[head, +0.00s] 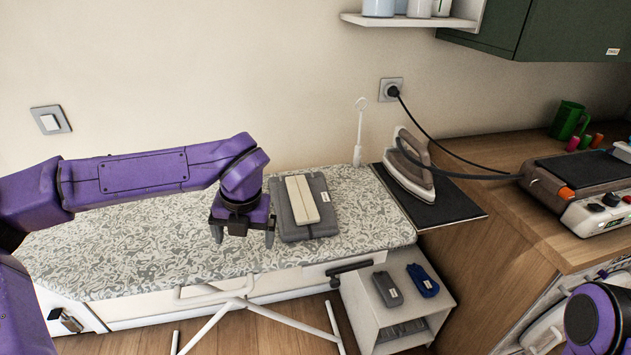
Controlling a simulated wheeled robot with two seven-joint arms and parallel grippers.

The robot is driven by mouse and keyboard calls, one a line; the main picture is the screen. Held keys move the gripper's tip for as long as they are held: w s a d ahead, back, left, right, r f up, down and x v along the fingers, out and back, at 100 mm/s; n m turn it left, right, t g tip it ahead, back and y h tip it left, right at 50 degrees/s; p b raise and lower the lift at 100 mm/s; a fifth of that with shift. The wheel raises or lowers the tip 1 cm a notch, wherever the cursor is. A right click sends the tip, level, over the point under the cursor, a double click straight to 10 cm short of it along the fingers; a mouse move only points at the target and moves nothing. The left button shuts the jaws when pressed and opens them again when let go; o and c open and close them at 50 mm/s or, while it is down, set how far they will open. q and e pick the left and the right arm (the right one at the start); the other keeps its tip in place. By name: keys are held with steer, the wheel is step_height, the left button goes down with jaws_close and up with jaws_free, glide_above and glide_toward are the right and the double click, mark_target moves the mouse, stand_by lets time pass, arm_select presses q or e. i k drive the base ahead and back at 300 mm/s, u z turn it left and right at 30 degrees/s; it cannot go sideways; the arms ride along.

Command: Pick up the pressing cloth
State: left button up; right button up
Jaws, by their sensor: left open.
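A dark grey folded cloth or pad (318,190) lies flat on the patterned ironing board (130,255). A cream folded strip (302,200) rests on top of it; I cannot tell which of the two is the pressing cloth. My left gripper (243,237) is open and empty, pointing down over the board, just left of the grey pad. Its right finger is close to the pad's left edge; I cannot tell if they touch. Part of my right arm shows at the lower right corner, but its gripper is out of view.
An iron (410,165) stands on a dark mat (452,207) at the board's right end, its cord running to a steam station (590,190). A small white shelf (372,318) below holds a grey (387,290) and a blue folded item (423,281). The board's left part is clear.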

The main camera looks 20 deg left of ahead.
mark_target(302, 205)
steer(key=i, duration=0.95)
steer(key=u, duration=0.05)
